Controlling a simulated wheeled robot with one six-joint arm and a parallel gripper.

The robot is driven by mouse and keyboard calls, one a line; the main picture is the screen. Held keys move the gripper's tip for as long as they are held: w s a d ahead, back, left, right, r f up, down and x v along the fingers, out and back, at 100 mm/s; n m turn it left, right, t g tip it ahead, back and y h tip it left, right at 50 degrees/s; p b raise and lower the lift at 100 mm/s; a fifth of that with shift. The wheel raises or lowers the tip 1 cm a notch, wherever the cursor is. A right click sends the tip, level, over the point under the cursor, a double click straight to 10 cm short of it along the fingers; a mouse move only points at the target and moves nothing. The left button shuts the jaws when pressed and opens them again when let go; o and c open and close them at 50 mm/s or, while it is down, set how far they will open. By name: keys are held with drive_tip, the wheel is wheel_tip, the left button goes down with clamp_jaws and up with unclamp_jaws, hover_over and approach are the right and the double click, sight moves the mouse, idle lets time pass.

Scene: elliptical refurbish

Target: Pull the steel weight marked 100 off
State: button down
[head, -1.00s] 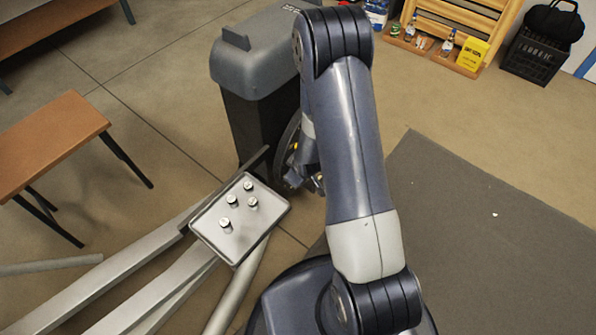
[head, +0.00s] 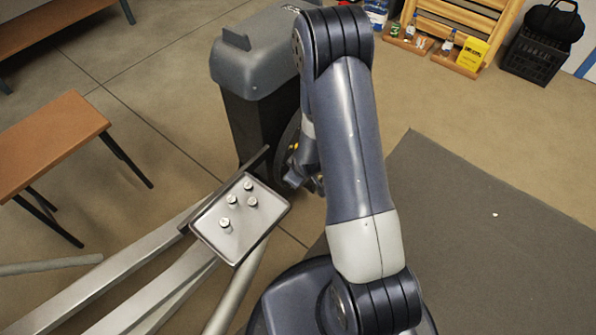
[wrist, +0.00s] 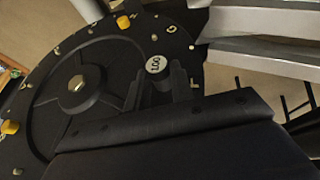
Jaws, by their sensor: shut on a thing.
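The steel weight (wrist: 156,65) is a small round piece with a pale top bearing dark digits that look like 100. It sits at the edge of a dark flywheel disc (wrist: 45,105) in the wrist view. My gripper (wrist: 158,78) has its two dark fingers on either side of the weight and is shut on it. The disc also shows in the head view (head: 284,149), partly hidden behind my arm. My gripper is mostly hidden there, and the weight cannot be made out.
A metal tray (head: 243,237) with several small steel cylinders stands left of my arm. Behind it is the grey-topped machine housing (head: 262,52). Yellow pieces (wrist: 123,22) sit on the disc.

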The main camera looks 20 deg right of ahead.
idle(0.7)
drive_tip(key=s+d+b, duration=0.2)
drive_tip(key=s+d, duration=0.8)
drive_tip(key=s, duration=0.4)
idle(0.9)
drive_tip(key=shift+w, duration=0.1)
